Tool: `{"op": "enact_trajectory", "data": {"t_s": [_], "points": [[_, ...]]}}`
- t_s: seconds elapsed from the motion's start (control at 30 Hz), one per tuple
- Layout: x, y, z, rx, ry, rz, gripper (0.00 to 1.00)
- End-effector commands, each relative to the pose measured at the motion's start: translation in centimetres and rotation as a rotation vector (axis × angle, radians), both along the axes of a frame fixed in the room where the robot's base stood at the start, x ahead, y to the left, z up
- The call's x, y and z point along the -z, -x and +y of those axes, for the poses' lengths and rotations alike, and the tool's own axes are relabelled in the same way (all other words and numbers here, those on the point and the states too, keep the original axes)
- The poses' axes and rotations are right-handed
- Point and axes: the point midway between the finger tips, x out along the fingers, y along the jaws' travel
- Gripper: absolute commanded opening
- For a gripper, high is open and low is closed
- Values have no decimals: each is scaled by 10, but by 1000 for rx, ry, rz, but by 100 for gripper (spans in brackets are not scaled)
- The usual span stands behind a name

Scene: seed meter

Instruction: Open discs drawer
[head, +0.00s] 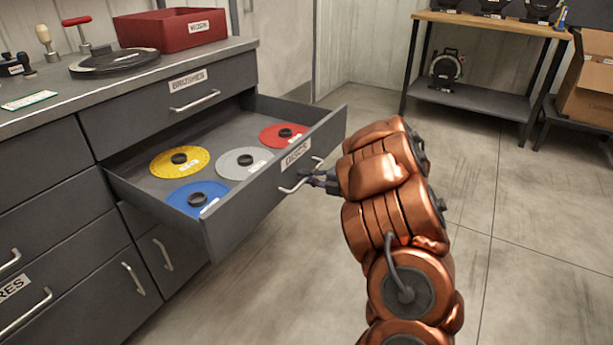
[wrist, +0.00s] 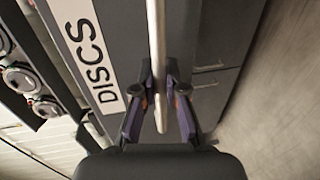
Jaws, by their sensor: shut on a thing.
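The discs drawer (head: 245,203) is pulled well out of the dark grey cabinet, under the brushes drawer. Its front carries a white DISCS label, which also shows in the wrist view (wrist: 88,50). Inside lie a yellow disc (head: 165,163), a grey disc (head: 230,164), a red disc (head: 272,137) and a blue disc (head: 180,199), each with a dark hub. My gripper (head: 314,178) is at the drawer's bar handle (head: 290,189). In the wrist view its two fingers (wrist: 160,100) are shut on the handle bar (wrist: 156,45).
The brushes drawer (head: 150,104) above is shut. A red bin (head: 170,32) and a black round plate (head: 110,63) are on the worktop. A wooden-topped bench (head: 490,22) and a cardboard box (head: 588,92) stand at the back right. The floor (head: 520,220) to the right is clear.

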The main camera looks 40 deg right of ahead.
Motion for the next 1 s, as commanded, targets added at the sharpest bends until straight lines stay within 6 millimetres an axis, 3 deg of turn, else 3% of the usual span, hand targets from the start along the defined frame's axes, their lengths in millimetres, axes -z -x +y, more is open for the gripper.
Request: {"op": "enact_trajectory", "data": {"t_s": [0.3, 0.33, 0.57, 1.0], "points": [[1, -1, 2, -5, 0, 2, 0], [1, -1, 2, -5, 0, 2, 13], [1, -1, 2, -4, 0, 1, 37], [-2, 7, -2, 0, 1, 0, 37]]}}
